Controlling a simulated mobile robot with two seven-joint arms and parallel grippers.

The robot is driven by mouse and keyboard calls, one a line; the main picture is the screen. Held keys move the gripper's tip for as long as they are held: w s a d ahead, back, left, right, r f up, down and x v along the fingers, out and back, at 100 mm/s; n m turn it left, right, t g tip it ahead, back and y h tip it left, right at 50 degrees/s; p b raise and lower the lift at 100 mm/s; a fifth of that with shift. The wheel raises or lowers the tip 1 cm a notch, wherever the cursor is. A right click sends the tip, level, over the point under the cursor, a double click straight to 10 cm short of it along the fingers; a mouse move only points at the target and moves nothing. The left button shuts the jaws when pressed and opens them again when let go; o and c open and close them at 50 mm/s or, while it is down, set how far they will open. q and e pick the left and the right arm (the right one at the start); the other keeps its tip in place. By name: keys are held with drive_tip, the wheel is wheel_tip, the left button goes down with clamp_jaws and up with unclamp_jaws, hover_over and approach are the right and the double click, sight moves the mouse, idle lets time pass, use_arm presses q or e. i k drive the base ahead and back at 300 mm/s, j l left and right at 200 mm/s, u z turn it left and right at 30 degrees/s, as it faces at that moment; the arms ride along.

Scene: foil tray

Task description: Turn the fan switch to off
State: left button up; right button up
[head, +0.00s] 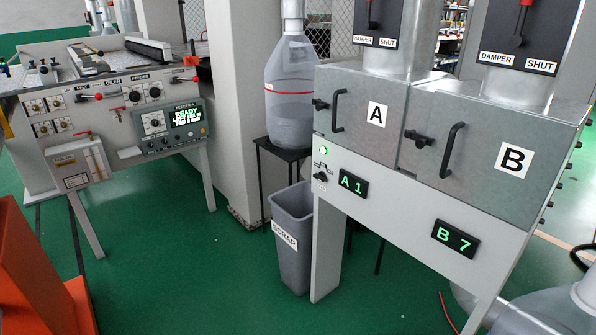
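A small black rotary knob (320,177), which looks like the fan switch, sits on the left end of the light grey front panel (390,225) of the two-door unit. A small label (323,165) is above it, too small to read. The knob's exact pointing direction is too small to tell. Neither of my grippers is in view.
Door A (355,125) and door B (475,165) look shut, with black handles and latches. Damper levers (373,20) are above. A grey scrap bin (292,240) and a large clear bottle (290,90) stand left of the unit. Green floor is clear in front; an orange structure (35,275) is lower left.

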sight(322, 176)
drive_tip(key=i+u, duration=0.35)
drive_tip(key=i, duration=0.3)
drive_tip(key=i+u, duration=0.3)
drive_tip(key=i, duration=0.3)
drive_tip(key=i+j+z, duration=0.15)
drive_tip(key=i, duration=0.25)
drive_tip(key=i+j+z, duration=0.15)
drive_tip(key=i, duration=0.2)
drive_tip(key=i+j+z, duration=0.15)
drive_tip(key=i, duration=0.25)
drive_tip(key=i+j+z, duration=0.15)
drive_tip(key=z, duration=0.2)
drive_tip(key=i+j+z, duration=0.1)
drive_tip(key=z, duration=0.25)
drive_tip(key=i+j+z, duration=0.1)
drive_tip(key=j+z, duration=0.25)
drive_tip(key=i+j+z, duration=0.1)
drive_tip(key=j+z, duration=0.9)
drive_tip(key=j, duration=0.2)
